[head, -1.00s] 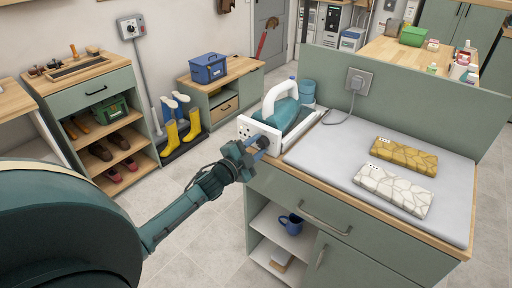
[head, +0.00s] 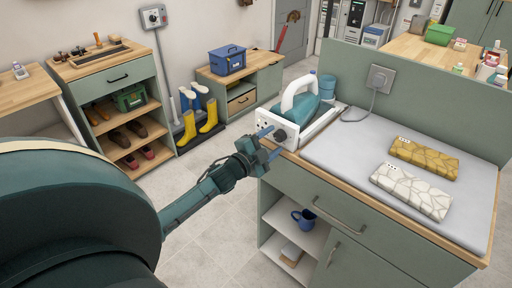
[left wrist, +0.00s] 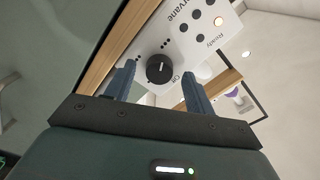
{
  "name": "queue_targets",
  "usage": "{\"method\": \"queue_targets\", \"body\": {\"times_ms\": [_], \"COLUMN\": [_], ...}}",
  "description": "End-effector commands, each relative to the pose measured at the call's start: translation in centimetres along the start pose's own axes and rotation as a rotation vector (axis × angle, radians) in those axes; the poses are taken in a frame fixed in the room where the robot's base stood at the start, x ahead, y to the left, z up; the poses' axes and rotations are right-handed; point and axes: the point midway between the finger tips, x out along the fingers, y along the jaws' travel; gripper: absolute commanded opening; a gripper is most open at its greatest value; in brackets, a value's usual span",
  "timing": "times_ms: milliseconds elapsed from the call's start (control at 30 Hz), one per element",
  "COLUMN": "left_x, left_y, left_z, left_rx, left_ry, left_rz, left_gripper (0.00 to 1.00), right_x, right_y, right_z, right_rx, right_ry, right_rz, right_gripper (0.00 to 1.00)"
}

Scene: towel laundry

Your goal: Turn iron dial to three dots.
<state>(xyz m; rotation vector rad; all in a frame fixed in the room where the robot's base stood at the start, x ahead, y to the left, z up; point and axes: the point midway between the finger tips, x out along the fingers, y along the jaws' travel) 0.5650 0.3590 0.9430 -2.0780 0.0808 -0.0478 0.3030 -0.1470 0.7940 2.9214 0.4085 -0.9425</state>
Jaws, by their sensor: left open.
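The iron (head: 300,98), teal with a white handle, rests in its stand on the counter's left end. The stand's white front panel (head: 262,127) carries a black dial (head: 279,135). In the left wrist view the dial (left wrist: 160,69) sits between my spread fingertips, with a gap on both sides. Groups of small dots and a short word are printed around it. A pale mark shows on the dial, but I cannot tell exactly which label it points at. My left gripper (head: 271,142) is open in front of the panel; it also shows in the left wrist view (left wrist: 159,80). My right gripper is not visible.
A grey pad (head: 340,150) covers the counter, with a yellow folded towel (head: 424,158) and a white one (head: 411,191) on it. A wall socket (head: 381,78) and cord stand behind. A round light glows beside "Ready" (left wrist: 214,40). Open floor lies left of the counter.

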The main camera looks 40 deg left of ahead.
Motion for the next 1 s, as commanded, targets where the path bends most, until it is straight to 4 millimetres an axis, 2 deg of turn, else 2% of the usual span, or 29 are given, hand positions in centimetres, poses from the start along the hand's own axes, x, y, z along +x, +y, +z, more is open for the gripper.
{"method": "queue_targets", "body": {"times_ms": [300, 500, 700, 1000], "left_x": [-6.4, -9.9, -11.8, -12.1], "left_y": [0.3, 0.2, 0.1, 0.0], "left_z": [0.1, 0.0, 0.0, 0.0], "left_rx": [0.000, 0.000, 0.000, 0.000], "left_ry": [-0.001, -0.001, 0.000, 0.001], "left_rz": [0.005, 0.004, 0.001, 0.000], "left_gripper": [0.54, 0.54, 0.54, 0.54], "right_x": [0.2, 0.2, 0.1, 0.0], "right_y": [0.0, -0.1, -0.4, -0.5], "right_z": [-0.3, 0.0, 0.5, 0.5], "right_rx": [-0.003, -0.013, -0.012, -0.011], "right_ry": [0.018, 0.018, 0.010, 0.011], "right_rz": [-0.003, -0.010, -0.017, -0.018], "right_gripper": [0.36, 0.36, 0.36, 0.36]}}
